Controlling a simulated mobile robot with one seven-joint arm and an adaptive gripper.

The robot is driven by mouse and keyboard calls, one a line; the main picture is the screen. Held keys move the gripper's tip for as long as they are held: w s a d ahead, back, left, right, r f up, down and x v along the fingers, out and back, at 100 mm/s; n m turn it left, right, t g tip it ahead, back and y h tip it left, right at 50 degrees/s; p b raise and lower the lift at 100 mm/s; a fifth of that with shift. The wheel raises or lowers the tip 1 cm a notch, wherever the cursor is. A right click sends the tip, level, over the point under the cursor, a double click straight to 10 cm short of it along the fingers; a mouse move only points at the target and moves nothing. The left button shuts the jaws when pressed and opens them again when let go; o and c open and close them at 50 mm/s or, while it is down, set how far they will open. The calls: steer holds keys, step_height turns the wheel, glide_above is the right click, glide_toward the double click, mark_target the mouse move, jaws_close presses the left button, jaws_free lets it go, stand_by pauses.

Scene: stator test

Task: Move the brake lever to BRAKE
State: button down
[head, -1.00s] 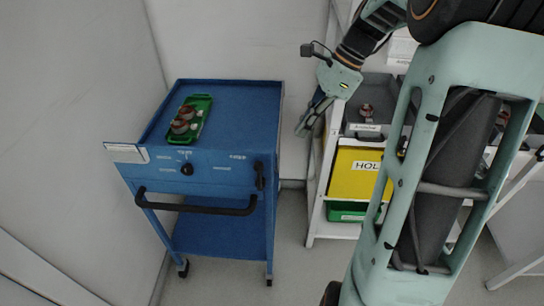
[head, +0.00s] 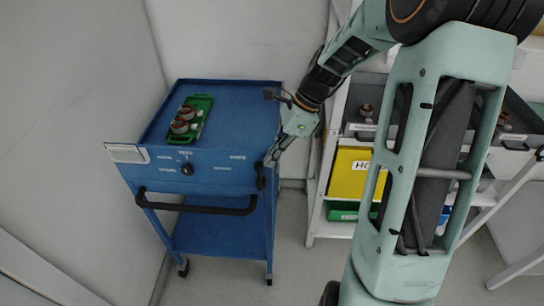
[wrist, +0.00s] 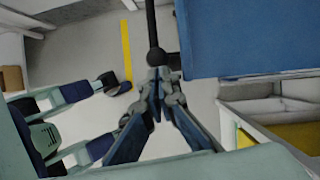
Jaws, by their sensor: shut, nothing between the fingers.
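The blue cart (head: 245,105) stands left of centre in the head view. Its black brake lever (head: 260,177) is at the right end of the front panel, roughly upright. Small white labels (head: 237,157) beside it are too small to read. My gripper (head: 270,159) is shut and empty, just above and right of the lever's upper part. In the wrist view the shut fingertips (wrist: 158,75) are next to a black ball-ended rod (wrist: 157,57), which appears to be the lever. I cannot tell whether they touch.
A black rotary knob (head: 187,169) and a black push handle (head: 195,207) are on the cart's front. A green tray (head: 205,103) with parts lies on top. A white shelf (head: 312,215) with a yellow bin (head: 350,170) stands close on the right.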

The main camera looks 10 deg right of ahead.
steer(key=shift+a, duration=0.1)
steer(key=shift+w+a+r+h+p, duration=0.1)
steer(key=shift+a+r+h+p, duration=0.05)
steer(key=shift+a+h+p, duration=0.2)
